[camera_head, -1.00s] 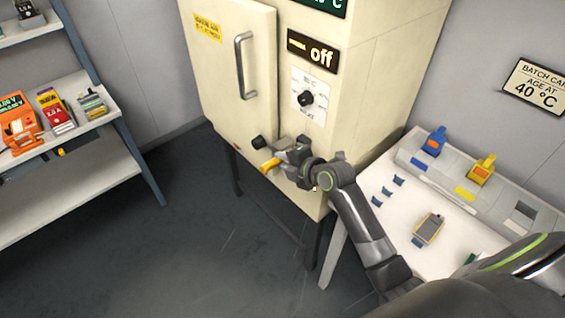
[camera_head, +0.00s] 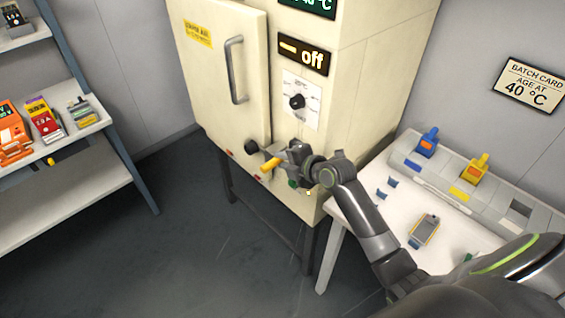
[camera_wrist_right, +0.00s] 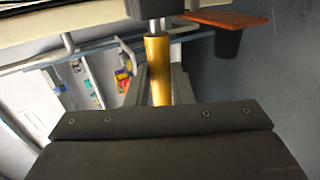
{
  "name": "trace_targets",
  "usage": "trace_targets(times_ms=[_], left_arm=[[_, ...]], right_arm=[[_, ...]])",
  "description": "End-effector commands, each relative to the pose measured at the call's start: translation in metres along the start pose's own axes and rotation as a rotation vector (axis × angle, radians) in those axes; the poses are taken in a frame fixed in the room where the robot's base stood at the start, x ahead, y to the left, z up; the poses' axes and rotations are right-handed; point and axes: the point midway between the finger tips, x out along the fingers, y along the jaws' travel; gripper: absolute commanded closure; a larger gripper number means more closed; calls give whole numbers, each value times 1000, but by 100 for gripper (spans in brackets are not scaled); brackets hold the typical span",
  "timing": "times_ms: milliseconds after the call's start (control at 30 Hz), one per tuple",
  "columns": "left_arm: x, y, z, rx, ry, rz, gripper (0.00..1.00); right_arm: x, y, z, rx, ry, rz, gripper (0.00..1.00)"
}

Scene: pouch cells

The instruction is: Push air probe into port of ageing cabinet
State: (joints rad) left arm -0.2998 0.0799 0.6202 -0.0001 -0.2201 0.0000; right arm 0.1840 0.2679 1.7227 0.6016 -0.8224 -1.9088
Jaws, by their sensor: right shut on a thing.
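The ageing cabinet (camera_head: 352,90) is a large cream box on dark legs, with its door on the left and an "off" display. My right gripper (camera_head: 284,158) is shut on the yellow air probe (camera_head: 270,164) in front of the cabinet's lower front. In the right wrist view, the probe (camera_wrist_right: 158,72) stands between the two fingers, with a silver section and a dark block at its far end. I cannot tell whether the probe touches a port, and I cannot pick out the port opening. My left gripper is not in view.
A shelf unit (camera_head: 75,190) with instruments stands left. Open floor lies between the shelf and cabinet.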

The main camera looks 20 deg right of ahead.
Motion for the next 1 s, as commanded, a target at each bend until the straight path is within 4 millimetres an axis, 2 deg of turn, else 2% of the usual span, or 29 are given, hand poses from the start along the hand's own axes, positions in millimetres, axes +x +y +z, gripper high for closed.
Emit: trace_targets(times_ms=[633,667,800,833,1000], left_arm=[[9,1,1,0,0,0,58],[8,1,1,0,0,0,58],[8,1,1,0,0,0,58],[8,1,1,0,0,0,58],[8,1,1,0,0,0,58]], right_arm=[[0,0,16,-1,0,0,100],[0,0,16,0,0,0,77],[0,0,16,0,0,0,58],[0,0,16,0,0,0,54],[0,0,16,0,0,0,54]])
